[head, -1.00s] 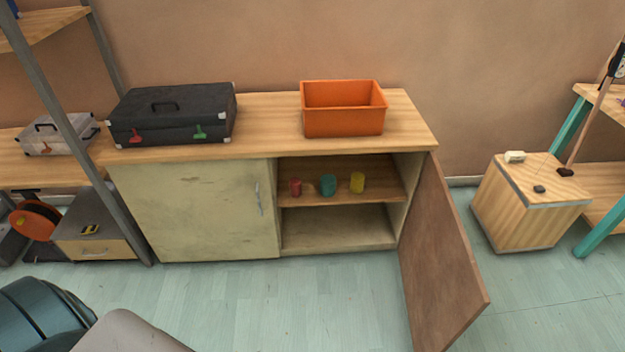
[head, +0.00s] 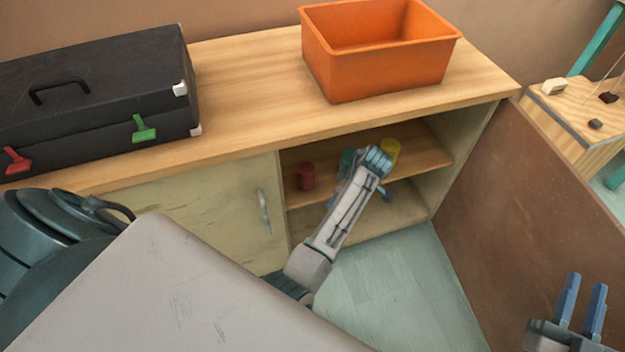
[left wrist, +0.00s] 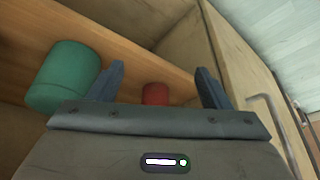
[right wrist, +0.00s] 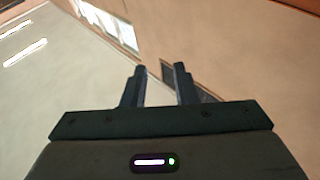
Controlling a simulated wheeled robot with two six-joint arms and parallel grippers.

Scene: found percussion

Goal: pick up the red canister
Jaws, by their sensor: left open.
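The red canister (head: 306,176) stands upright on the cabinet's inner shelf (head: 418,163), at the left of the open compartment. In the left wrist view the red canister (left wrist: 155,94) shows between the two fingers, farther off and apart from them. My left gripper (left wrist: 160,72) is open and empty; in the head view its arm reaches to the shelf right of the red canister and hides its fingertips. A teal canister (left wrist: 64,78) stands just outside its left finger, partly hidden in the head view. My right gripper (head: 582,282) is open and empty, low at the right.
The cabinet's right door (head: 545,200) stands open; the left door (head: 205,222) is shut. The countertop (head: 250,85) above carries an orange bin (head: 385,65) and a black case (head: 90,95).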

